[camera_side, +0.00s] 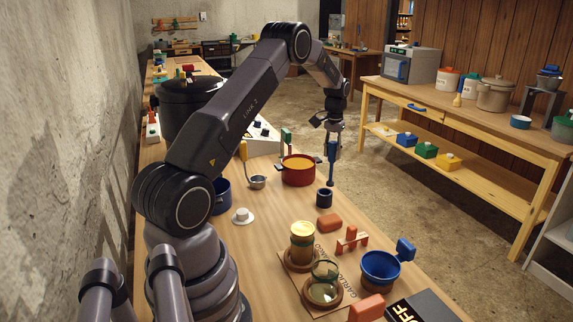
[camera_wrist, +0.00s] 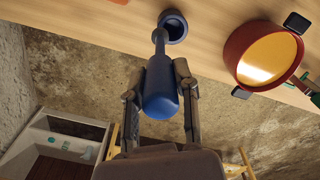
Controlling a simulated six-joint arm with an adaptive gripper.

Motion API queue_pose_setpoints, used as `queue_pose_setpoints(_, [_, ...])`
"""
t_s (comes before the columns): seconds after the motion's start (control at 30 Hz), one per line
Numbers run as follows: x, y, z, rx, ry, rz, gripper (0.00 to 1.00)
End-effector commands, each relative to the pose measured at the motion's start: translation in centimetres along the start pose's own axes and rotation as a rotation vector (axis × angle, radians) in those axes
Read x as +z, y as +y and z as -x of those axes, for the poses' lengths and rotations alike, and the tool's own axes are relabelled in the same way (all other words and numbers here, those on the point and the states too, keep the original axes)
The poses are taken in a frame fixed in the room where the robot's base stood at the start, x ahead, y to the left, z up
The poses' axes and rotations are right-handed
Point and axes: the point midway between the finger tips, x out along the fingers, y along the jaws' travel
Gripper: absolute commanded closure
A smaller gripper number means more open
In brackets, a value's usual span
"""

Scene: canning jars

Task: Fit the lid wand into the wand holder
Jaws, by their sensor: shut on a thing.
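The lid wand is blue, with a thick handle and a thin shaft. My gripper (camera_wrist: 166,72) is shut on the lid wand's handle (camera_wrist: 160,95), one finger on each side. In the side view the lid wand (camera_side: 331,172) hangs roughly upright, tip down, from my gripper (camera_side: 334,136). The wand holder (camera_side: 324,199) is a small dark blue cup standing on the table, just below the tip and slightly left of it. In the wrist view the tip overlaps the left part of the holder's ring (camera_wrist: 174,24). The tip appears above the rim, outside the opening.
A red pot (camera_side: 298,172) with yellow contents stands close left of the holder. A jar (camera_side: 302,240), a blue funnel (camera_side: 381,270) and a ladle (camera_side: 257,182) are also on the table (camera_side: 262,265).

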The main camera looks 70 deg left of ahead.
Motion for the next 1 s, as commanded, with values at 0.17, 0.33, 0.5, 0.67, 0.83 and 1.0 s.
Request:
queue_pose_setpoints(0.17, [-0.8,-2.0,-0.8,0.0,-0.001,0.036,1.0])
queue_pose_setpoints(0.33, [-0.8,-2.0,-3.3,0.0,-0.003,0.037,1.0])
queue_pose_setpoints(0.5, [-0.8,-2.0,-5.1,0.0,-0.001,0.037,1.0])
queue_pose_setpoints(0.67, [-0.7,-2.0,-7.6,0.0,-0.001,0.036,1.0])
queue_pose_setpoints(0.83, [-0.8,-2.0,-8.1,0.0,0.002,0.036,1.0])
queue_pose_setpoints(1.0, [-0.8,-2.0,-8.2,0.0,0.001,0.036,1.0])
